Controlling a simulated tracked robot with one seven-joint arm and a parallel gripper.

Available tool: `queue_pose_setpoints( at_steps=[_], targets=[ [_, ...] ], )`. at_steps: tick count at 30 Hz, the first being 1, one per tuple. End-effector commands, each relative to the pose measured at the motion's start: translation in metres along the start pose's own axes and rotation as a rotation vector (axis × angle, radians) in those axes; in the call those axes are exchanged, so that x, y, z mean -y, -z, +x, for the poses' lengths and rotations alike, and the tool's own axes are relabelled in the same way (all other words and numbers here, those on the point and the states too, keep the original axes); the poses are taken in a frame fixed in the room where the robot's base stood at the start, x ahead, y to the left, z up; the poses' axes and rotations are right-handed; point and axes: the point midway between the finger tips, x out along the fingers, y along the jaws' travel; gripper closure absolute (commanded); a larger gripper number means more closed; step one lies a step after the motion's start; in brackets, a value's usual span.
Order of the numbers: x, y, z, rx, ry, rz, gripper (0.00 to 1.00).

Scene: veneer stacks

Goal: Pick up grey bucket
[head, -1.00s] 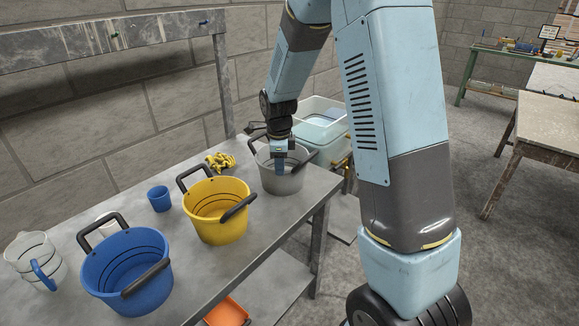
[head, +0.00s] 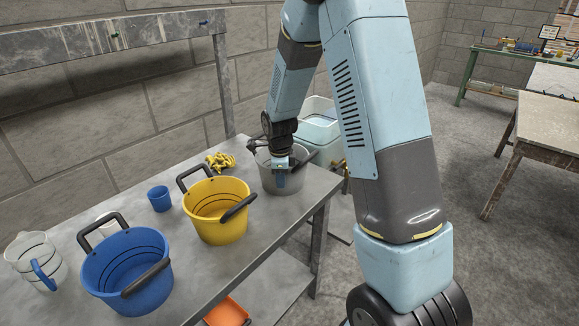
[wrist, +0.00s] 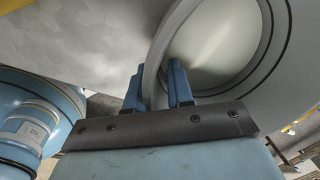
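The grey bucket (head: 296,180) stands upright at the far right end of the metal table, with dark handles at its sides. It also shows in the wrist view, where its pale inside (wrist: 215,45) fills the upper right. My gripper (head: 281,181) is down at the bucket's near side and covers part of it. In the wrist view my gripper (wrist: 157,82) has its two blue fingers apart, one on each side of the bucket's wall. A gap shows between the fingers and the wall, so it looks open around it.
A yellow bucket (head: 222,228), a blue bucket (head: 120,285), a blue cup (head: 159,198) and a clear jug (head: 30,262) stand on the table (head: 190,270). Yellow gloves (head: 220,161) lie behind. A pale bin (head: 322,135) stands beyond the table's end.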

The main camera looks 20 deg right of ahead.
Motion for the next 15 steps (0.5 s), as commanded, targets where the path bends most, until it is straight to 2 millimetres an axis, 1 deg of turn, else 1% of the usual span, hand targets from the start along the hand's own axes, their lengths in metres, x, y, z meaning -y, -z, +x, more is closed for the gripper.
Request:
queue_pose_setpoints(
  at_steps=[1,6,15],
  targets=[
    [0.0,0.0,-0.0001,0.0,0.0,0.0,0.83],
    [0.0001,0.0,-0.0002,0.0,0.0,0.0,1.0],
    [0.0002,0.0,-0.0002,0.0,0.0,0.0,1.0]
  ],
)
